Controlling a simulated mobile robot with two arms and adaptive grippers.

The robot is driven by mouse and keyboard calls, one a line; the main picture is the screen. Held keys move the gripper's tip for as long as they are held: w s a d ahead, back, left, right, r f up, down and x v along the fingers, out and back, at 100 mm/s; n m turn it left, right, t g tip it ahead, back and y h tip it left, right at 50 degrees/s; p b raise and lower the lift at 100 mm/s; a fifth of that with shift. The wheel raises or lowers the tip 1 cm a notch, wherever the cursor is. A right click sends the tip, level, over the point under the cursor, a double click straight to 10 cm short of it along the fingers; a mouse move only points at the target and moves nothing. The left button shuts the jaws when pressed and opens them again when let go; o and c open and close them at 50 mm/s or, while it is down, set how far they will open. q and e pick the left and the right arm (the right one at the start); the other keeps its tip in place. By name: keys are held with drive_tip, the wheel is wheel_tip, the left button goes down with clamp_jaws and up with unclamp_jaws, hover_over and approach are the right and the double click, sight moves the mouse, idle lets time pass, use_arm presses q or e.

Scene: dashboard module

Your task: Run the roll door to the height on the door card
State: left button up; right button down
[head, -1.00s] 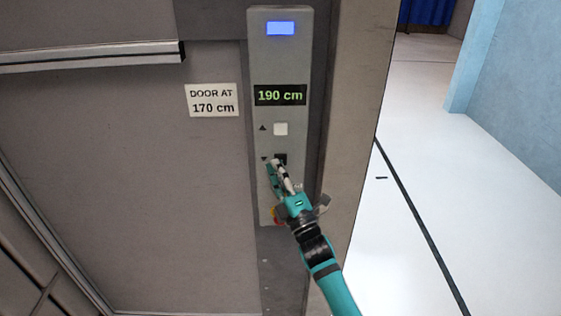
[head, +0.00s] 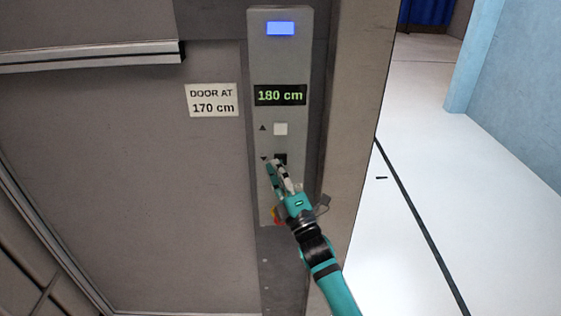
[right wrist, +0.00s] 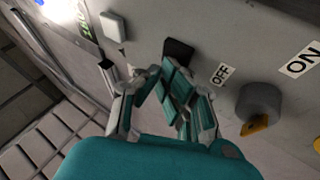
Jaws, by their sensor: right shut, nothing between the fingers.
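The door card (head: 213,100) on the wall reads "DOOR AT 170 cm". The display (head: 280,95) on the grey control panel (head: 297,60) reads 180 cm in green. Below it are a white up button (head: 281,129) and a dark down button (head: 281,158), each with an arrow mark. My right gripper (head: 276,168) is shut and empty, its fingertips at the dark button and partly covering it. In the right wrist view the dark button (right wrist: 178,50) shows just beyond the fingers; I cannot tell whether they touch it. The left gripper is out of view.
A blue-lit screen (head: 280,28) tops the panel. In the right wrist view a grey knob (right wrist: 259,101) with a yellow part sits between OFF and ON labels, right of my fingers. A door edge bar (head: 90,55) is upper left. Open floor (head: 430,180) lies right.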

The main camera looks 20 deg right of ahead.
drive_tip(key=shift+s, duration=0.1)
idle(0.7)
drive_tip(key=shift+s+a, duration=0.2)
drive_tip(key=shift+s, duration=0.55)
drive_tip(key=shift+p, duration=0.3)
drive_tip(key=s, duration=0.2)
drive_tip(key=s+a+p, duration=0.1)
drive_tip(key=s, duration=0.1)
drive_tip(key=shift+s+a, duration=0.2)
drive_tip(key=shift+s, duration=0.15)
drive_tip(key=shift+f, duration=0.15)
